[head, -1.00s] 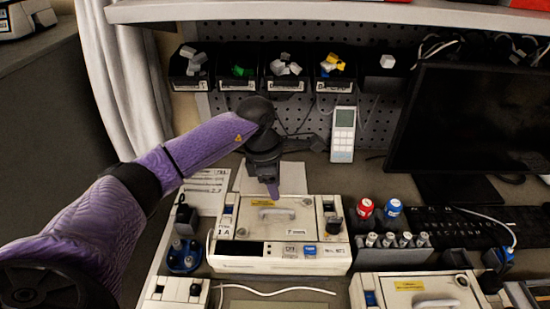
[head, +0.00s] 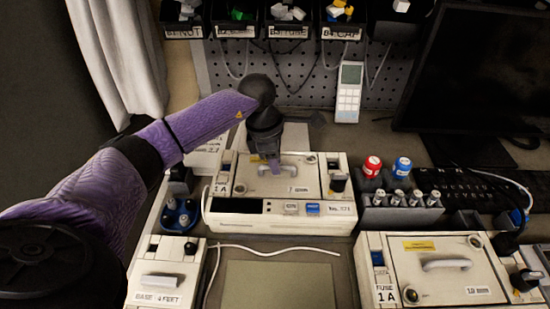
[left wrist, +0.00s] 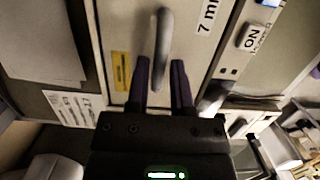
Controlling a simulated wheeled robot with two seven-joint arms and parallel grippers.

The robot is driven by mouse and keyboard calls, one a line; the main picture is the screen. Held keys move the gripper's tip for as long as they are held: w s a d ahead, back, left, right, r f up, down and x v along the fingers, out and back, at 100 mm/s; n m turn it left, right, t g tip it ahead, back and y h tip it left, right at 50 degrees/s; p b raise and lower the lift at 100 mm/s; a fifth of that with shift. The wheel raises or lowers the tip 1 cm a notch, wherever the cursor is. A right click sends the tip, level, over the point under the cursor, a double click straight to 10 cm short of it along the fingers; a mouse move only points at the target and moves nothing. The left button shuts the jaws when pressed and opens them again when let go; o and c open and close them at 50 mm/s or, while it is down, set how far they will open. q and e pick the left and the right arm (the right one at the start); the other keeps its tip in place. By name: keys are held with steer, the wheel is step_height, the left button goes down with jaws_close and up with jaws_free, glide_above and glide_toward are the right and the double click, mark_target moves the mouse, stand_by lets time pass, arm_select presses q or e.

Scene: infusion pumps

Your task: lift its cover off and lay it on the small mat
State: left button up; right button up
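The back infusion pump (head: 280,218) is a cream box with a flat cover (head: 313,185) and an arched handle on top. The handle (left wrist: 165,35) shows large in the left wrist view. My left gripper (head: 275,168) is just over the handle in the head view. In the left wrist view its two purple fingers (left wrist: 161,80) are apart, one on each side of the handle's near end. Whether they touch it, I cannot tell. The cover appears seated on the pump. The small mat (head: 280,286), grey-green and bare, lies in front of this pump. My right gripper is out of view.
A second pump (head: 450,275) stands at the front right. A smaller cream box (head: 165,275) is at the front left. A white cable (head: 270,250) runs behind the mat. A vial rack (head: 400,212) stands right of the back pump, a blue holder (head: 180,215) left of it.

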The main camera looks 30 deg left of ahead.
arm_select(q)
jaws_close()
step_height(320, 180, up, 7)
steer(key=p, duration=0.5)
